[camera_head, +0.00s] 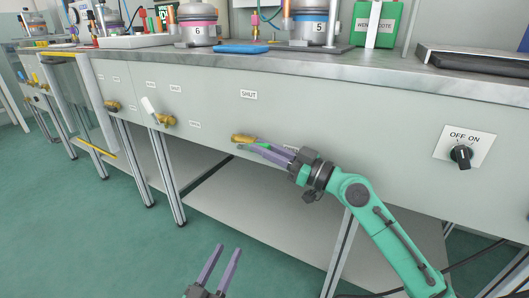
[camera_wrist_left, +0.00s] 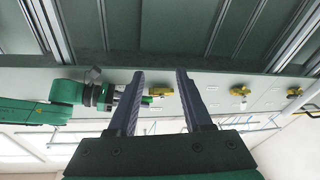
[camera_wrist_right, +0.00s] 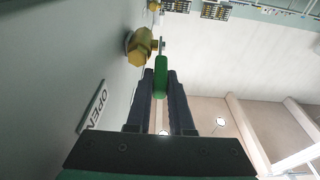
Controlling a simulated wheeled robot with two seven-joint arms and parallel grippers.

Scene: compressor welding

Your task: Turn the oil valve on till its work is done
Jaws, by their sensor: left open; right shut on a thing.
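A brass valve (camera_head: 241,138) with a green handle sits on the grey front panel, below a SHUT label (camera_head: 249,95). My right gripper (camera_head: 258,147) is shut on the green handle (camera_wrist_right: 160,78), which points right from the valve body in the head view. In the right wrist view the handle stands between my fingers, beside the brass body (camera_wrist_right: 140,46), with an OPEN label (camera_wrist_right: 93,106) on the panel near it. My left gripper (camera_head: 227,249) is open and empty, low in front of the bench. Its wrist view shows the valve (camera_wrist_left: 161,91) beyond the fingers.
A white-handled valve (camera_head: 163,120) and another brass valve (camera_head: 113,106) are farther left on the panel. A black OFF/ON switch (camera_head: 461,156) is at the right. Numbered pots 6 (camera_head: 197,31) and 5 (camera_head: 310,27) stand on the bench top. The green floor in front is clear.

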